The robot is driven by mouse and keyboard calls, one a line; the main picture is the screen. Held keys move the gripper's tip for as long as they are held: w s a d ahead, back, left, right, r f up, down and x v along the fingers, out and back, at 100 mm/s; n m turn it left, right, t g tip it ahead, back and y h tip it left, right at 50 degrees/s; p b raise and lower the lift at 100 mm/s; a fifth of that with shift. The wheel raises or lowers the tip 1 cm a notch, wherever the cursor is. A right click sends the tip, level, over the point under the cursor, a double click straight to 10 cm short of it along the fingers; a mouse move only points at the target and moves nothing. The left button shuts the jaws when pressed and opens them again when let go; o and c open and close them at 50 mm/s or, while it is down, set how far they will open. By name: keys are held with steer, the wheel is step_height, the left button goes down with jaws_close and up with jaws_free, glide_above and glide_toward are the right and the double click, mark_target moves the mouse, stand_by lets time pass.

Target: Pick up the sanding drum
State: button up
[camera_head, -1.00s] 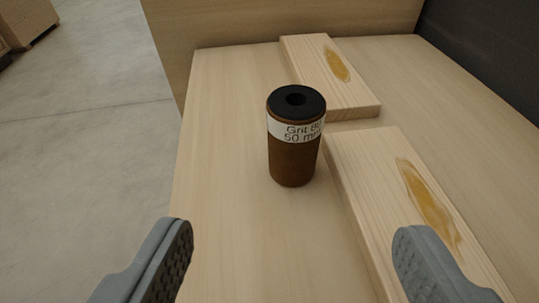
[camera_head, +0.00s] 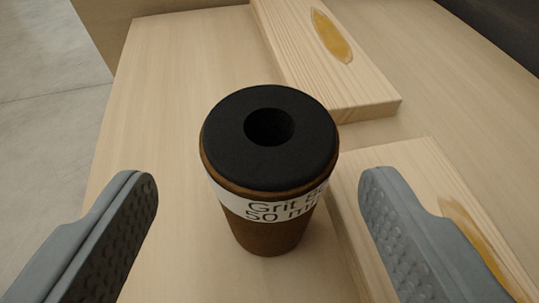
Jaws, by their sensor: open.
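The sanding drum (camera_head: 265,235) stands upright on the light wooden surface. It is a brown cylinder with a black top that has a round hole in its middle, and a white label reading "Grit" and "50 m", partly cut off by the curve. My gripper (camera_head: 258,200) is open, with one grey finger on each side of the drum in the picture. There is a clear gap between each finger and the drum, and nothing is held. Whether the fingertips are level with the drum's body I cannot tell.
A board with an amber patch (camera_head: 335,75) lies behind the drum to the right. A second such board (camera_head: 400,165) lies close to the drum's right side, partly behind my right finger. The wooden surface (camera_head: 170,110) is clear on the left, with grey floor (camera_head: 50,70) beyond its edge.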

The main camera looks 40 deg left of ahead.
mark_target(269, 154)
steer(key=shift+x, duration=2.35)
steer(key=shift+w+d, duration=0.15)
steer(key=shift+d, duration=0.05)
steer(key=c, duration=1.3)
steer(key=shift+o, duration=0.2)
steer(key=shift+r, duration=0.15)
